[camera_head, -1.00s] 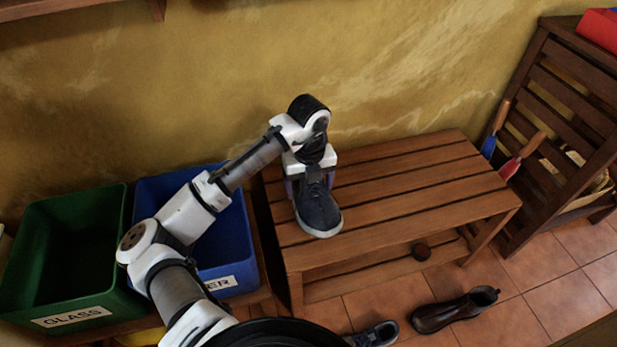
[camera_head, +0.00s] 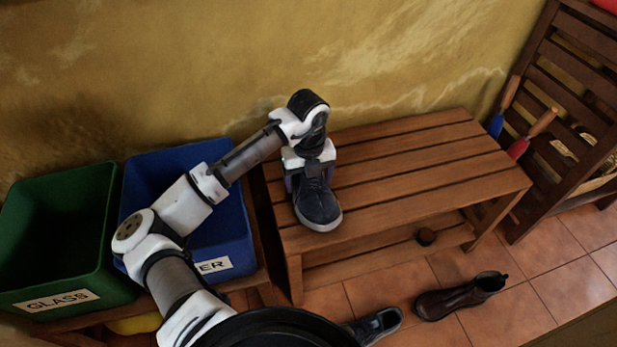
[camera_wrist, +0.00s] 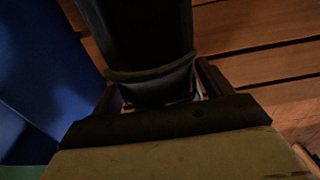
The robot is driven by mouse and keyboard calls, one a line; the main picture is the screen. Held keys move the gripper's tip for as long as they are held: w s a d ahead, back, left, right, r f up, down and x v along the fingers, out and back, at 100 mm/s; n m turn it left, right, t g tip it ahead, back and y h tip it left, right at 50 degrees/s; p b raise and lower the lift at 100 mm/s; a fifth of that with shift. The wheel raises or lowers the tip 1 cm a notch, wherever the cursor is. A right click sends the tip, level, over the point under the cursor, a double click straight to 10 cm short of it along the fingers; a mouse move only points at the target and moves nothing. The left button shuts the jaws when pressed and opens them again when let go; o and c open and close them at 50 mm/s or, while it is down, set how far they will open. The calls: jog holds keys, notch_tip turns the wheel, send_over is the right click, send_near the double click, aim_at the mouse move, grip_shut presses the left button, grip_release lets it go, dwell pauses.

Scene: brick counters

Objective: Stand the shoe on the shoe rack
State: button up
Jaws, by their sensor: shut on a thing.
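A dark blue shoe with a pale sole (camera_head: 317,205) is at the left end of the wooden slatted shoe rack (camera_head: 430,165), toe pointing to the front. My gripper (camera_head: 307,172) is above its heel end and shut on it. In the wrist view the dark shoe (camera_wrist: 145,35) sits between the fingers of my gripper (camera_wrist: 160,95), with rack slats (camera_wrist: 260,65) to its right. The shoe is at or just above the top slats; I cannot tell whether its sole touches them. Its heel is hidden by my gripper.
A blue bin (camera_head: 225,235) and a green bin (camera_head: 60,240) stand left of the rack. A brown boot (camera_head: 460,297) and another dark shoe (camera_head: 375,326) lie on the tiled floor in front. A slatted wooden stand (camera_head: 575,95) is at the right. The rack's right top is clear.

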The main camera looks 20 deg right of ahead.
jog(key=shift+f, duration=0.5)
jog(key=o, duration=1.1)
